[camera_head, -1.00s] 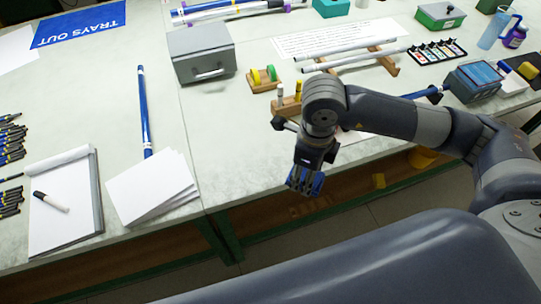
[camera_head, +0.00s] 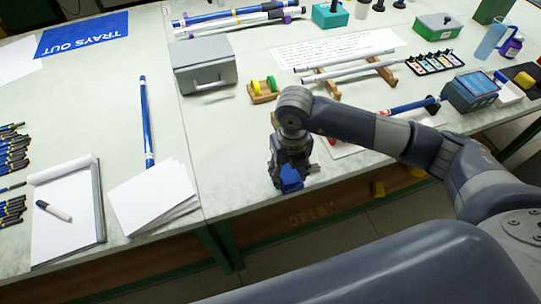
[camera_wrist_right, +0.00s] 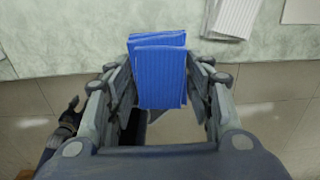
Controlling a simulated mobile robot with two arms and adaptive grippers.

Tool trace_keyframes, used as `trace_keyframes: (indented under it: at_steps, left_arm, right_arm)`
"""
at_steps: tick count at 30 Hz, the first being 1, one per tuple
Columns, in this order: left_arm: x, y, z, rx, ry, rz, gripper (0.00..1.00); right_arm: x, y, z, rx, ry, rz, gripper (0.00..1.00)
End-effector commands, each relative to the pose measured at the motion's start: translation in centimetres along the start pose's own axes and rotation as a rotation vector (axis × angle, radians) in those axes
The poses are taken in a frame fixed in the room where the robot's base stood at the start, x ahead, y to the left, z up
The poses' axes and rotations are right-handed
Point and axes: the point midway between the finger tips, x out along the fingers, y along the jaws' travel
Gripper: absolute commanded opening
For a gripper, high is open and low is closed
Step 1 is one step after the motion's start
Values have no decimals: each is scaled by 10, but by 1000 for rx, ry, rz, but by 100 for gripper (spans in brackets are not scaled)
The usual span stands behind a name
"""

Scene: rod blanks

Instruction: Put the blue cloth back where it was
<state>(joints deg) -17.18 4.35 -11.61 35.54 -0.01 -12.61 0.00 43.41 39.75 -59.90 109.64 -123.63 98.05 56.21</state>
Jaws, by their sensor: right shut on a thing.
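My right gripper (camera_head: 290,182) is shut on the blue cloth (camera_head: 291,176) and holds it by the front edge of the table (camera_head: 245,140). In the right wrist view the folded cloth (camera_wrist_right: 160,75) hangs between the two fingers of the right gripper (camera_wrist_right: 160,95). Its upper part overlaps the pale tabletop in that view, and its lower part shows against the floor. The fingers hide part of it. A dark gripper-like part of mine shows at the lower left of the wrist view; its jaw state is unclear. The left gripper is not seen in the head view.
A loose stack of white sheets (camera_head: 155,200) and a notepad (camera_head: 68,210) lie left of the gripper. A grey box (camera_head: 204,65) and a wooden holder (camera_head: 263,92) stand behind. A blue rod (camera_head: 415,105) lies at the right. Bare tabletop lies between sheets and gripper.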

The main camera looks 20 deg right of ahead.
Motion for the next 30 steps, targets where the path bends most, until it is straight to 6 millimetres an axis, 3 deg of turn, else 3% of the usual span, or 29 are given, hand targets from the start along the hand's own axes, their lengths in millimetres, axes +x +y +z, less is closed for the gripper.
trace_keyframes:
  at_steps: [6,12,21,25,30]
  left_arm:
    - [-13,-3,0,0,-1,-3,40]
    - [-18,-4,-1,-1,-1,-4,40]
    - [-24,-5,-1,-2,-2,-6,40]
    - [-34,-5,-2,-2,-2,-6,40]
    - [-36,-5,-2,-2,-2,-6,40]
  right_arm:
    - [1,10,40,0,0,0,26]
    - [5,16,67,0,-1,0,26]
    - [9,20,84,-1,2,-1,26]
    - [30,20,82,-1,4,0,26]
    - [42,20,83,-1,-1,1,26]
